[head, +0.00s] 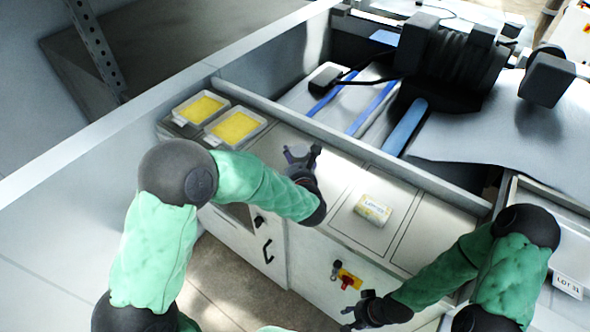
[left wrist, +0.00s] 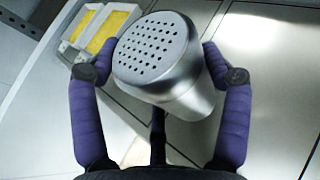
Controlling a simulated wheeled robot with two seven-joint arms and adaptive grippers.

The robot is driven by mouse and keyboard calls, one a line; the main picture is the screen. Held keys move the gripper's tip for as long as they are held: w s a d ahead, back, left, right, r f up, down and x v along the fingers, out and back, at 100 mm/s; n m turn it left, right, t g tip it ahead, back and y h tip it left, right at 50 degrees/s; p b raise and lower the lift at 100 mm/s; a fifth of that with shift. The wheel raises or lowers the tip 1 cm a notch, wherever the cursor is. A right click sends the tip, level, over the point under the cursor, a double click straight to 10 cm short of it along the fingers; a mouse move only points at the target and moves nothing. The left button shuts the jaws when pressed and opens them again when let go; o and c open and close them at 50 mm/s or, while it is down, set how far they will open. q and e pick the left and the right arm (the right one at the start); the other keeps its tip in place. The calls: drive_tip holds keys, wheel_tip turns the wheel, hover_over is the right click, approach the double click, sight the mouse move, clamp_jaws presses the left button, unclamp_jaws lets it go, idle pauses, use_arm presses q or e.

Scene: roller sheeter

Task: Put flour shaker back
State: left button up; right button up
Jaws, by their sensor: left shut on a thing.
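The perforated end faces the camera side. In the head view my left gripper (head: 302,157) is over the grey counter, between the yellow-filled trays and a labelled packet; the shaker is hard to make out there. My right gripper (head: 357,310) is low in front of the cabinet, with its fingers apart and nothing between them.
Two trays with yellow contents (head: 235,126) stand at the counter's left end. A pale labelled packet (head: 372,209) lies in an outlined area of the counter (head: 334,184). A raised ledge separates the counter from the dark roller machine (head: 455,62). Cabinet handles and a red switch are on the front.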

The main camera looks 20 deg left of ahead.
use_arm(q)
drive_tip(key=shift+w+a+f, duration=0.1)
drive_tip(key=shift+w+f, duration=0.2)
drive_tip(key=f, duration=0.2)
drive_tip(key=f+b, duration=0.1)
drive_tip(key=f, duration=0.1)
drive_tip(key=shift+w, duration=0.35)
drive_tip(key=shift+r, duration=0.15)
drive_tip(key=o, duration=1.3)
drive_tip(key=shift+f, duration=0.2)
drive_tip(key=shift+s, duration=0.1)
drive_tip(key=shift+r, duration=0.1)
